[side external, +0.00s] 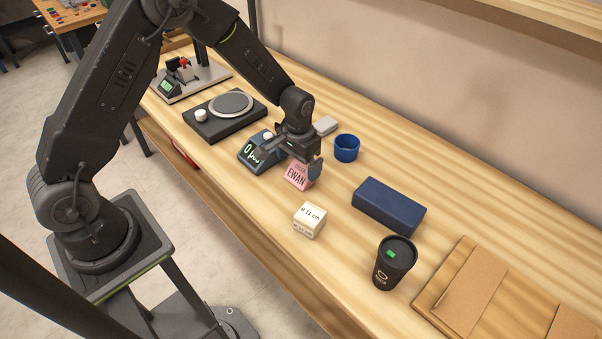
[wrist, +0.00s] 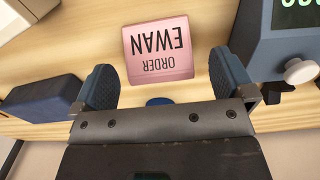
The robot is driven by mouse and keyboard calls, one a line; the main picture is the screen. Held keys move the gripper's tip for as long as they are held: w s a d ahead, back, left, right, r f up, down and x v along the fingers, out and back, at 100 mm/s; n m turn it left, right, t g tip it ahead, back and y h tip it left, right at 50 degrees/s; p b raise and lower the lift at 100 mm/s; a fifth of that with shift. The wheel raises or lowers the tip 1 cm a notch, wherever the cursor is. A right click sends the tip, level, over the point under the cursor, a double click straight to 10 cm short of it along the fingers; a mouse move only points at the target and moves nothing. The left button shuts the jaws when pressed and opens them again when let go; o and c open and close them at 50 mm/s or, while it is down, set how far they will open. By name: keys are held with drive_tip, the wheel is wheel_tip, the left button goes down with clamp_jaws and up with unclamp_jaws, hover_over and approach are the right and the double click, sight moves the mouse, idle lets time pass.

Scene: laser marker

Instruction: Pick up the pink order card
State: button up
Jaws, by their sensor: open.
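The pink order card (side external: 298,174), lettered "ORDER EWAN", stands on the wooden bench in the side view. It looks like a small tent-shaped card with a sloping face. In the wrist view the card (wrist: 158,50) appears upside down, ahead of the fingers and roughly centred between them. My gripper (side external: 290,160) is open and empty, just above and beside the card. In the wrist view the two blue finger pads of my gripper (wrist: 165,86) are spread wide, with no visible contact with the card. The side view hides part of the card's top behind the gripper.
A blue display unit (side external: 258,150) stands close left of the card. A white "11 cm" block (side external: 309,220), a dark blue box (side external: 389,205), a blue cup (side external: 346,149) and a black lidded cup (side external: 392,265) stand around it. Bare bench lies between them.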

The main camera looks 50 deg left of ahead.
sight(299, 171)
drive_tip(key=shift+d+f, duration=0.15)
drive_tip(key=shift+f, duration=1.7)
drive_tip(key=c, duration=0.9)
